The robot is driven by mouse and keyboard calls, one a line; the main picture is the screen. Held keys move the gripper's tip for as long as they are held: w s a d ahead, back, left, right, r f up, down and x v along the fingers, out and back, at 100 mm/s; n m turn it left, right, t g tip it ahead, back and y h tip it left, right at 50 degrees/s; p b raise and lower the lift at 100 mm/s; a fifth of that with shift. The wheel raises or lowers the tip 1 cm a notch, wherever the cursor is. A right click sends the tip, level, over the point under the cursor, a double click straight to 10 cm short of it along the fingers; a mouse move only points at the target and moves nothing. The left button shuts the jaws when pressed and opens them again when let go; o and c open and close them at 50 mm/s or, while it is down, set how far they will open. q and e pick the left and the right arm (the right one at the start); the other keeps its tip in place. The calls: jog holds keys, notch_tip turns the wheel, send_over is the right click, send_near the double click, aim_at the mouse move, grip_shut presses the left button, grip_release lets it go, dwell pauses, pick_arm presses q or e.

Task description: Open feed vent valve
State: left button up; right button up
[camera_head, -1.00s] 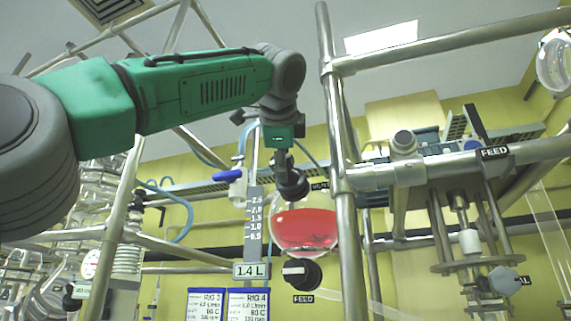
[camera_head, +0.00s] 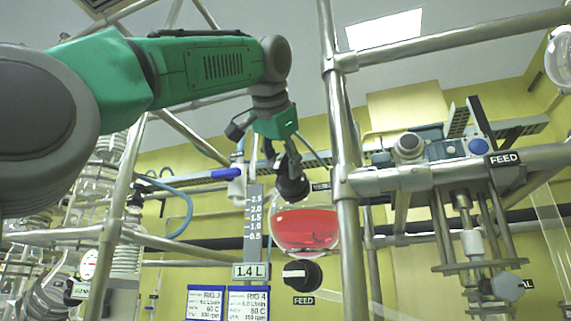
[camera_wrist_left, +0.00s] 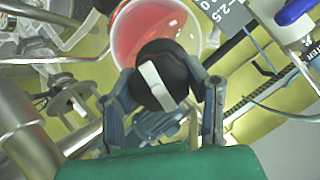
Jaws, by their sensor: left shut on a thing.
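The feed vent valve is a black round knob (camera_head: 292,187) on top of a glass vessel of red liquid (camera_head: 305,228). In the left wrist view the knob (camera_wrist_left: 162,76) has a white bar across its face. My left gripper (camera_head: 288,168) comes down from above, and its two fingers are shut on the knob's sides; the left gripper also shows in the wrist view (camera_wrist_left: 160,92). The vent label is mostly hidden behind the metal post. A second black knob (camera_head: 302,274), with a white mark, sits below the vessel above a FEED label (camera_head: 304,300). My right gripper is out of view.
A vertical metal post (camera_head: 343,160) stands close to the right of the vessel. A scale strip (camera_head: 253,225) and a 1.4 L sign (camera_head: 250,271) are at its left. A blue-handled fitting (camera_head: 228,174) is left of the gripper. Rig cards (camera_head: 228,302) hang below.

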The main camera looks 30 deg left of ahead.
pick_arm(q)
jog(key=shift+f+n+h, duration=0.15)
jog(key=shift+n+h, duration=0.35)
jog(key=shift+n, duration=0.7)
jog(key=shift+f+n+h, duration=0.1)
jog(key=shift+n+h, duration=0.4)
jog(key=shift+n, duration=0.6)
jog(key=n+h, duration=0.1)
jog(key=n, duration=0.1)
jog(key=shift+f+n, duration=0.1)
jog(key=shift+n, duration=0.3)
jog(key=shift+n+h+b, duration=0.5)
jog(key=shift+n+b, duration=0.2)
jog(key=shift+n, duration=0.4)
jog(key=n+t+h+b, duration=0.1)
jog(key=n+b, duration=0.1)
jog(key=n, duration=0.1)
jog(key=shift+n, duration=0.4)
jog(key=n+b, duration=0.1)
jog(key=n, duration=0.1)
jog(key=n+t+b, duration=0.1)
jog(key=n, duration=0.1)
jog(key=shift+d+t+h, duration=0.1)
jog(key=shift+t+h, duration=0.2)
jog(key=shift+h, duration=0.1)
jog(key=shift+n, duration=0.3)
